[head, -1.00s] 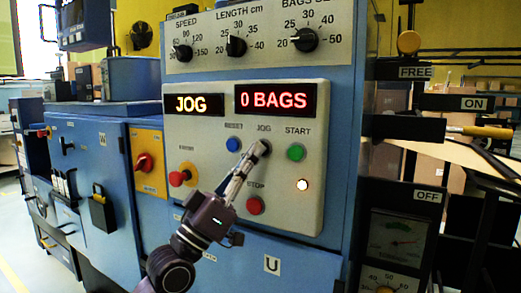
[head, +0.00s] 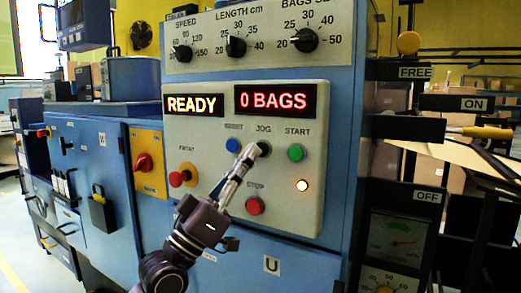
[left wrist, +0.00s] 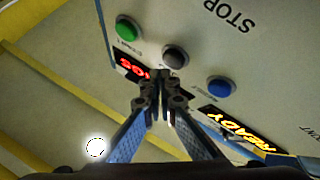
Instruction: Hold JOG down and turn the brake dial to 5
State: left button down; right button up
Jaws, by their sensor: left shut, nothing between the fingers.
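The JOG button (head: 265,148) is the dark round button between the blue and green ones on the grey panel. It also shows in the left wrist view (left wrist: 175,56). My left gripper (head: 253,151) is shut and empty, its fingertips right at the JOG button in the head view. In the left wrist view the fingertips (left wrist: 155,76) are just beside the dark cap; I cannot tell if they touch it. The left display (head: 193,105) reads READY. A dial (head: 385,289) is cut off at the bottom right; I cannot read a brake label on it. My right gripper is not in view.
The blue button (head: 233,145), green START button (head: 296,152) and red STOP button (head: 255,205) surround JOG closely. A red knob (head: 180,178) stands out at left. A gauge (head: 398,238) sits at the right below the OFF label.

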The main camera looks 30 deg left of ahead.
pick_arm(q)
jog(key=s, duration=0.5)
dwell(0.5)
dwell(0.3)
